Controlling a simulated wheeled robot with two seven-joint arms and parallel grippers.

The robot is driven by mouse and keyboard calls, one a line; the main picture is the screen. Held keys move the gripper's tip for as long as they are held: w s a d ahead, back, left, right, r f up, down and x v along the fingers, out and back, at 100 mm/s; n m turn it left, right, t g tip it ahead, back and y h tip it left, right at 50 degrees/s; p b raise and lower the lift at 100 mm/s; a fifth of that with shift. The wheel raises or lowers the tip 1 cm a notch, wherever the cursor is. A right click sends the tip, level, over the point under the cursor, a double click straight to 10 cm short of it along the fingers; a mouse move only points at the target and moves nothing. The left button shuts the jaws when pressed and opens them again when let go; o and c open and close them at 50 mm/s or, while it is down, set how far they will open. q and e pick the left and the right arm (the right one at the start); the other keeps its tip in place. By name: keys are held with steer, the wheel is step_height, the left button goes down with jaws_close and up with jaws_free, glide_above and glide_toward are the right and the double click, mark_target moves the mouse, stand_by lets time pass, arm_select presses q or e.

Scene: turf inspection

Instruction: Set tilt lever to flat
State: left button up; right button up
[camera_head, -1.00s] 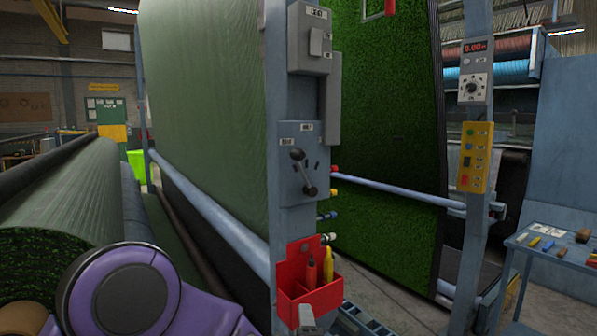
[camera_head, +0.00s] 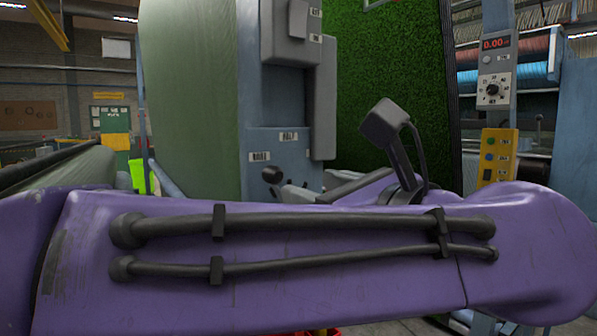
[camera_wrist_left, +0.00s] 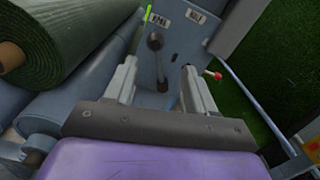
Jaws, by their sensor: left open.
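The dark tilt lever is on a blue-grey panel (camera_head: 228,170) on the machine post. In the head view its upper round end (camera_head: 272,174) shows; the rest is hidden behind my left gripper and arm. In the left wrist view the lever (camera_wrist_left: 157,60) runs downward from its round upper end, under two white labels too blurred to read surely. My left gripper (camera_wrist_left: 160,70) is open, with one grey finger on each side of the lever in that picture. I cannot tell whether the lever is within the fingers' reach. My right gripper is not in view.
My purple left arm spans the lower head view and hides much there. A red knob (camera_wrist_left: 213,74) sticks out right of the fingers in the wrist view. A green turf roll (camera_wrist_left: 60,35) lies at left. A yellow button box (camera_head: 497,155) stands at right.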

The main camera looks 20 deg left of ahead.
mark_target(279, 176)
arm_select(q)
steer(key=shift+n, duration=0.3)
steer(key=a, duration=0.1)
steer(key=w+a+r+p, duration=0.1)
steer(key=a+p, duration=0.1)
steer(key=a, duration=0.1)
steer(key=shift+w+r, duration=0.15)
steer(key=shift+w, duration=0.1)
steer(key=x, duration=0.2)
steer(key=p+x, duration=0.1)
steer(key=x, duration=0.3)
steer(key=shift+w+d+f+p, duration=0.2)
steer(key=shift+f+p, duration=0.15)
steer(key=shift+f, duration=0.05)
steer(key=shift+s, duration=0.25)
steer(key=shift+w, duration=0.15)
jaws_close()
